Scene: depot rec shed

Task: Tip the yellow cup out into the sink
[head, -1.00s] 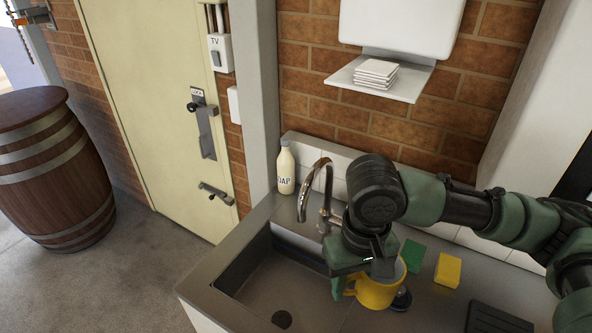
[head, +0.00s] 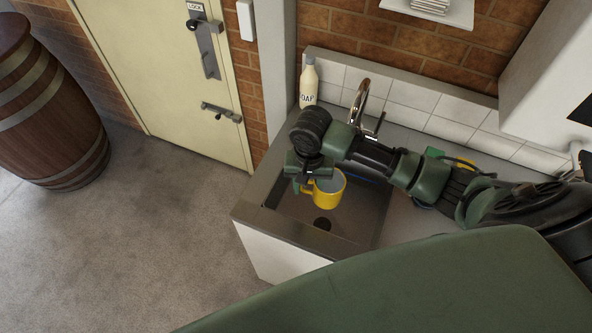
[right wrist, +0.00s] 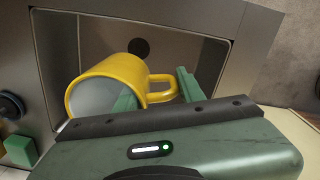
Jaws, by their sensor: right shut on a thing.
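The yellow cup (head: 329,193) is held over the sink basin (head: 362,213), its mouth facing up and its handle to the left in the head view. My right gripper (head: 304,186) is shut on the cup at its handle side. In the right wrist view the cup (right wrist: 152,72) shows its pale inside, and my right gripper's fingers (right wrist: 160,92) stand on either side of the handle. I cannot make out any contents. The drain (head: 322,224) shows below the cup; it also shows in the right wrist view (right wrist: 139,47). My left gripper is not in view.
A chrome tap (head: 361,97) and a soap bottle (head: 309,82) stand behind the basin. A green sponge (head: 435,152) and a yellow block (head: 464,162) lie on the counter, partly hidden by my arm. A barrel (head: 45,112) stands far left; the floor between is clear.

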